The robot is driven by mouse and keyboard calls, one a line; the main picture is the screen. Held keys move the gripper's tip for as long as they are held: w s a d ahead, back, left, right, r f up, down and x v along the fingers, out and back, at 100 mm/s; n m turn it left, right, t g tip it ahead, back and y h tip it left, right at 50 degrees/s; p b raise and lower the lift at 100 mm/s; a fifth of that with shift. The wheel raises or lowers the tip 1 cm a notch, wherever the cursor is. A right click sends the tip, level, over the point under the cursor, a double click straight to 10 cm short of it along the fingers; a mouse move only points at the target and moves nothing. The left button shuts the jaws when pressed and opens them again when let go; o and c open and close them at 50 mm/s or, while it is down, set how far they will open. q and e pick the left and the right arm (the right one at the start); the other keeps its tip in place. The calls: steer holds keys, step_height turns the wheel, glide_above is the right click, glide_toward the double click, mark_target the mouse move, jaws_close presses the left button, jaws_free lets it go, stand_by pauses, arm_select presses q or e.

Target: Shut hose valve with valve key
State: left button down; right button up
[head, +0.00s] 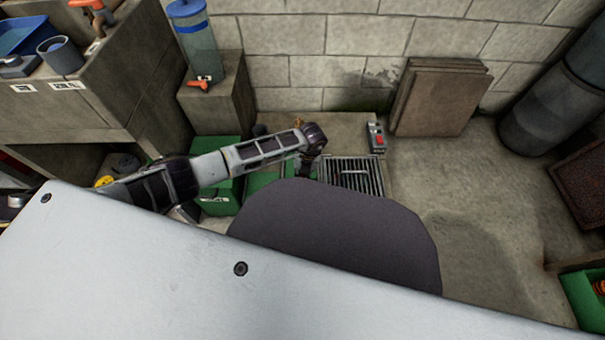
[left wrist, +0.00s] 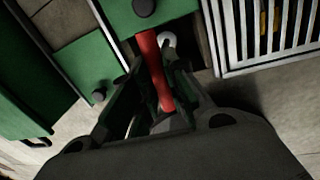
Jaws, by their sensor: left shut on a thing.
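My left arm reaches in from the left in the head view, and my left gripper (head: 306,168) is low beside the floor grate, small and partly hidden. In the left wrist view my left gripper (left wrist: 158,100) is shut on a red bar (left wrist: 149,52). The bar looks like part of the valve key, but its full shape is hidden. A small whitish round piece (left wrist: 168,40) lies beside the bar. I cannot make out the hose valve for certain. My right gripper is not in view.
A slatted floor grate (head: 352,178) lies right of the gripper. Green boxes (head: 217,194) stand to its left. A grey box with a red button (head: 376,138) and leaning boards (head: 436,98) are behind. Floor (head: 470,205) at the right is clear.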

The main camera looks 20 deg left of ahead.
arm_select(q)
steer(key=shift+f, duration=0.1)
stand_by(0.6)
steer(key=shift+f, duration=0.3)
stand_by(0.3)
stand_by(0.4)
